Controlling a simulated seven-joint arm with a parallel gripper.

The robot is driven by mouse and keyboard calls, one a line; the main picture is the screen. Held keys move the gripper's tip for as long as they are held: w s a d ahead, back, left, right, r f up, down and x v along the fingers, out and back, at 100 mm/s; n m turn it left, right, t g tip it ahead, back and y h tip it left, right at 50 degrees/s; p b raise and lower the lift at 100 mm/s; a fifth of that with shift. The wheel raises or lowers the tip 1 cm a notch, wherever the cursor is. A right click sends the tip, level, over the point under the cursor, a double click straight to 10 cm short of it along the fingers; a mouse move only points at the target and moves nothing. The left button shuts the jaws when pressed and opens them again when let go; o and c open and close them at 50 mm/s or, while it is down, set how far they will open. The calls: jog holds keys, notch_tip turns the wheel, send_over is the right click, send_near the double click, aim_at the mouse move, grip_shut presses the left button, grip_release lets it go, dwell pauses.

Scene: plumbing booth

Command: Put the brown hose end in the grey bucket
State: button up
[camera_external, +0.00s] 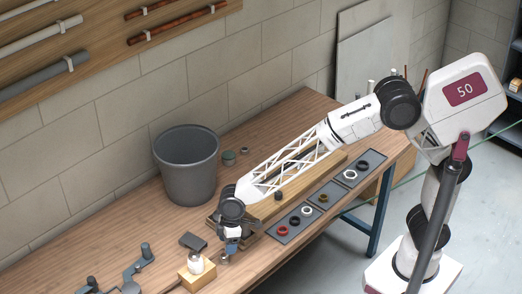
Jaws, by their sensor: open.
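The grey bucket (186,172) stands upright on the wooden workbench against the wall, and its mouth faces up. My gripper (230,250) has blue parts and is low over the front of the bench, right of and nearer than the bucket. It is open. A small greyish-brown piece (225,258) is right at the fingertips, and I cannot tell whether it touches them. I cannot make out a brown hose end for certain. Much of the area under the forearm and wrist is hidden.
Dark trays (293,224) with coloured rings lie along the bench's front edge. A wooden block with a white knob (196,265) stands left of my gripper.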

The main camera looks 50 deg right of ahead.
aim_at(224, 249)
jog(key=shift+w+r+n+t+h, duration=0.2)
jog(key=shift+w+n+t+h, duration=0.1)
jog(key=shift+w+n, duration=0.5)
jog(key=shift+s+f, duration=0.1)
jog(key=shift+f, duration=0.05)
jog(key=shift+a+f, duration=0.2)
jog(key=shift+f, duration=0.95)
jog(key=shift+f, duration=0.15)
jog(key=shift+w+a+f, duration=0.1)
jog(key=shift+a+f, duration=0.1)
jog(key=shift+f, duration=1.05)
jog(key=shift+w+a+f, duration=0.1)
jog(key=shift+a+f, duration=0.1)
jog(key=shift+f, duration=1)
jog(key=shift+c, duration=0.4)
